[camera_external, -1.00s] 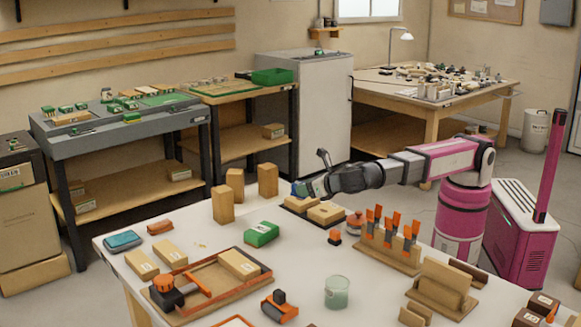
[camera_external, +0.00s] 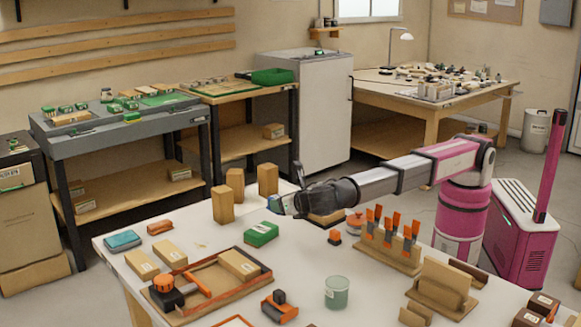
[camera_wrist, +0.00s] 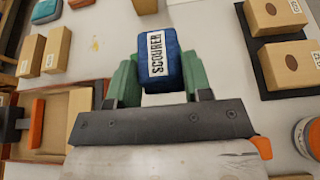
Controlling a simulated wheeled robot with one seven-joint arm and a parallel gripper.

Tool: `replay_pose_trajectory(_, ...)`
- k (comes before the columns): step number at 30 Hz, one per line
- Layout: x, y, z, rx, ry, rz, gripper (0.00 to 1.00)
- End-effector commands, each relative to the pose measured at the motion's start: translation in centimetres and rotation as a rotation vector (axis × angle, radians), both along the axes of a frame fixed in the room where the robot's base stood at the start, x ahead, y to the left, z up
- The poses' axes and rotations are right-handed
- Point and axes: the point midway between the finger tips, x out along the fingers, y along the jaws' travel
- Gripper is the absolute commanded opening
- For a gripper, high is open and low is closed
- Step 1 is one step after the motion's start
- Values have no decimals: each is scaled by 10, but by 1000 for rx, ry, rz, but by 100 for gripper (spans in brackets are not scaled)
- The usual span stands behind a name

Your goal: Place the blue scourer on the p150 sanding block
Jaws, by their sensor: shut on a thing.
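My gripper (camera_wrist: 158,82) is shut on the blue scourer (camera_wrist: 158,55), a dark blue block with a white "SCOURER" label. In the external view the scourer (camera_external: 275,203) shows partly at my gripper's tip, above the table and right of the green box. Labelled tan blocks (camera_external: 142,264) (camera_external: 170,253) lie at the table's left. Another tan block (camera_external: 239,264) lies in the red-edged tray. Their print is too small to read, so I cannot tell which is the p150 sanding block. My gripper is apart from all of them.
The green box (camera_external: 261,234) lies near my gripper. Upright wooden blocks (camera_external: 222,204) stand at the back. A dark tray with holed blocks (camera_wrist: 290,60) is to the right in the wrist view.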

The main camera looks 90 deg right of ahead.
Motion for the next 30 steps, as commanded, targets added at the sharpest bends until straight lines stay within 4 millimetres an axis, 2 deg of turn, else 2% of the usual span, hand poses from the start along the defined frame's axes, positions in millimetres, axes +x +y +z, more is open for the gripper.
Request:
replay_pose_trajectory(3, 24, -10, -15, -1, 1, -1, 22)
replay_pose_trajectory(10, 51, -23, -34, -1, 1, -1, 22)
replay_pose_trajectory(17, 55, -26, -45, 0, 0, 1, 22)
replay_pose_trajectory(24, 55, -26, -75, -1, 1, 0, 22)
replay_pose_trajectory(30, 55, -26, -77, 0, 0, 1, 22)
